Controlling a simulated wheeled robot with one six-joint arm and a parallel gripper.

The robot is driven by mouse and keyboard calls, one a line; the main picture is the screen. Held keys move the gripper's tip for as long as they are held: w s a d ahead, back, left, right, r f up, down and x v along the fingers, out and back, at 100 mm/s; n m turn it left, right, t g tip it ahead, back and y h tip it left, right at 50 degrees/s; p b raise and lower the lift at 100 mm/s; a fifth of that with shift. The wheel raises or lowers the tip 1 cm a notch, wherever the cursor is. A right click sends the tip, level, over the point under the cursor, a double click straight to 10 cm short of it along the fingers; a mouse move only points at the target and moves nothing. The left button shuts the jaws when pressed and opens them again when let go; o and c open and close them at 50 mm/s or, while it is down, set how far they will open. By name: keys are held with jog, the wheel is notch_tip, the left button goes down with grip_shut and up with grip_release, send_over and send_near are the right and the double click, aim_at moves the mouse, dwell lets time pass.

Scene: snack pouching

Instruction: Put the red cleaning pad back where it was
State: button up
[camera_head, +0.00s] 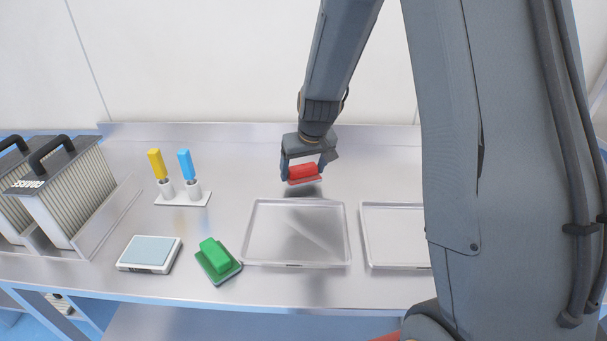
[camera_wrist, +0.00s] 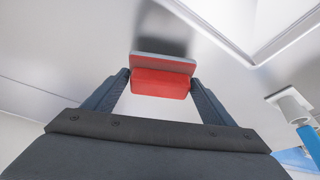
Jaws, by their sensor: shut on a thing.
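The red cleaning pad (camera_head: 303,173) has a red block handle on a flat grey base. My gripper (camera_head: 302,170) is shut on its red handle and holds it above the bench, behind the left clear tray (camera_head: 297,204). A dark shadow lies on the bench below the pad. In the wrist view, the red pad (camera_wrist: 160,84) sits between the two fingers of my gripper (camera_wrist: 160,88), with its grey base facing away from the palm. A green cleaning pad (camera_head: 215,258) rests on the bench left of the left tray.
A second clear tray (camera_head: 395,204) stands to the right, partly hidden by my arm. A white scale (camera_head: 149,254), a white holder (camera_head: 182,199) with yellow- and blue-handled tools, and a rack of filter-like panels (camera_head: 67,195) stand left. The bench behind the trays is clear.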

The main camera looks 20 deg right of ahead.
jog(key=shift+f, duration=1)
jog(key=shift+f, duration=0.2)
jog(key=o, duration=1)
jog(key=shift+r, duration=0.15)
jog(key=shift+r, duration=0.2)
jog(key=b+v, duration=0.2)
jog(key=v, duration=0.9)
jog(key=s+f+g, duration=0.1)
jog(key=s+f, duration=0.1)
jog(key=s, duration=0.5)
jog(key=s+f+g, duration=0.1)
jog(key=s+f, duration=0.1)
jog(key=s, duration=0.4)
jog(key=s+f+m+g, duration=0.1)
jog(key=s+f, duration=0.1)
jog(key=s, duration=0.5)
jog(key=shift+s+a+f+g, duration=0.2)
jog(key=shift+s+f+g, duration=0.05)
jog(key=shift+s+g, duration=0.05)
